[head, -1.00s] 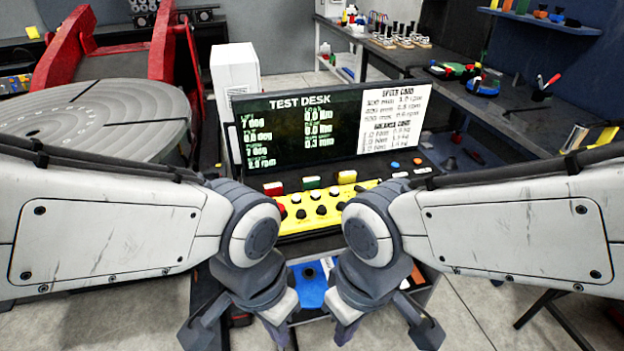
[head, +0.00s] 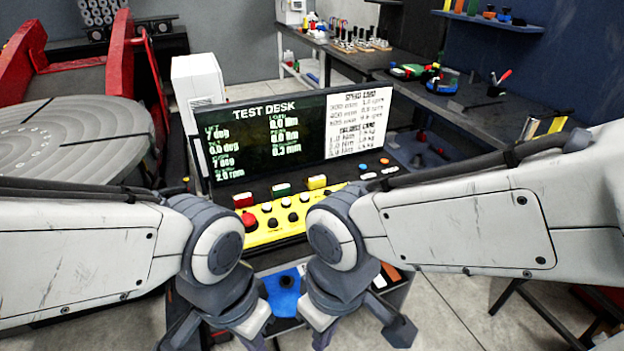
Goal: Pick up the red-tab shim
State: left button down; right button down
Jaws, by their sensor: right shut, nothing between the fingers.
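I cannot make out a shim with a red tab for certain. My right gripper (head: 325,336) is low in the head view, in front of the desk, shut and empty. My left gripper (head: 252,338) is at the bottom edge, partly cut off; its jaws do not show clearly. Neither gripper touches the blocks.
The test desk screen (head: 265,135) stands upright behind a yellow control panel (head: 282,215). A round grey positioner table (head: 70,140) with red arms is at left. A dark workbench (head: 480,125) with tools and small parts runs along the right. Grey floor (head: 455,315) is open at lower right.

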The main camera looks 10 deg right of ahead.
aim_at(242, 201)
jog(key=z, duration=1.5)
jog(key=i, duration=1.35)
jog(key=u, duration=3.3)
jog(key=i, duration=0.25)
